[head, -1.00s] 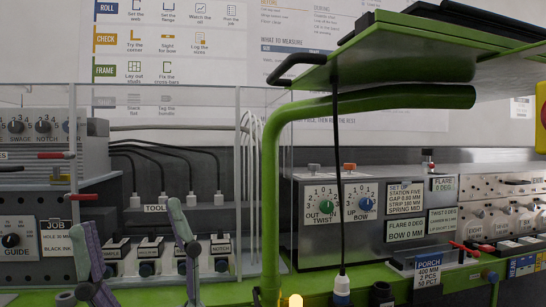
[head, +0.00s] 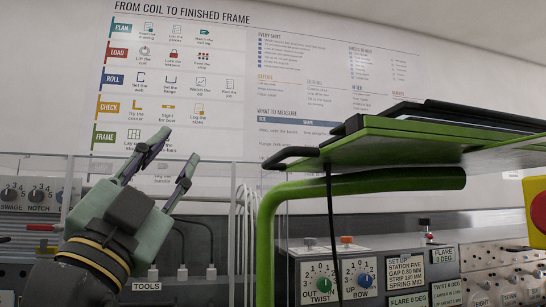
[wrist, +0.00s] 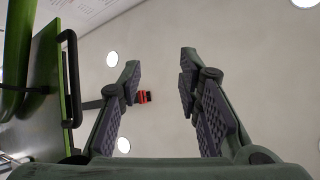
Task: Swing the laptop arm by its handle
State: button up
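The laptop arm is a green bent tube (head: 360,184) that carries a green tray (head: 400,148) with a dark flat laptop (head: 475,117) on top. Its black handle (head: 290,155) sticks out from the tray's left end. In the wrist view the handle (wrist: 70,80) is a black bar beside the green tray (wrist: 46,80), left of my fingers. My gripper (head: 167,160) is open and empty, raised left of the handle and apart from it. In the wrist view my gripper (wrist: 160,88) shows its two fingers wide apart with nothing between them.
A clear panel (head: 225,215) stands between my gripper and the green tube. A black cable (head: 333,235) hangs from the tray. Control boxes with dials (head: 340,280) sit below. A yellow box with a red button (head: 538,215) is at the right edge. Space above the tray is free.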

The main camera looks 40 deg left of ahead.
aim_at(271, 161)
jog(key=w+d+m+g+h, duration=0.4)
jog(key=d+m+g+h, duration=0.2)
jog(key=d+m+h, duration=0.3)
jog(key=shift+m+y, duration=0.6)
jog(key=p+x, duration=0.1)
jog(key=x, duration=0.2)
jog(key=a+p+x, duration=0.1)
jog(key=p+x, duration=0.1)
jog(key=x, duration=0.2)
jog(key=p+x, duration=0.1)
jog(key=x, duration=0.2)
jog(key=shift+w+a+r, duration=0.1)
jog(key=shift+w+a, duration=0.05)
jog(key=shift+a, duration=0.1)
jog(key=shift+c, duration=0.5)
grip_shut()
